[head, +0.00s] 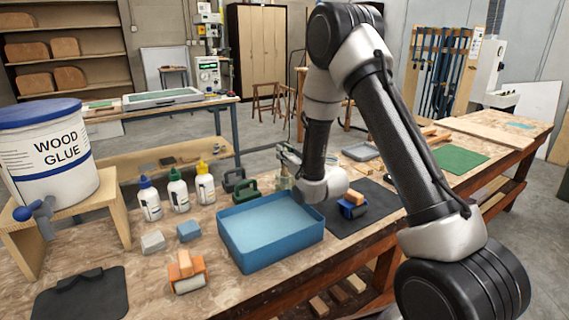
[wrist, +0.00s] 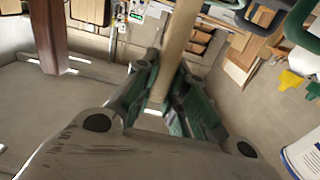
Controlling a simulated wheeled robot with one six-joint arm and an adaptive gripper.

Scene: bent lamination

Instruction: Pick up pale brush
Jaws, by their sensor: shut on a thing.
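In the wrist view, my gripper (wrist: 165,82) is shut on a long pale wooden shaft, which I take to be the pale brush (wrist: 180,40). The shaft runs from between the green-padded fingers to the top edge of the view. In the head view, my gripper (head: 290,158) is over the workbench, behind the blue tray. My wrist covers part of it, and the brush cannot be told apart there.
The blue tray (head: 268,262) stands empty at the front of the workbench. Glue bottles (head: 178,190), a glue bucket (head: 52,150) and an orange-framed roller (head: 187,272) are to its left. A blue roller (head: 352,206) lies on a dark mat (head: 372,220) to its right.

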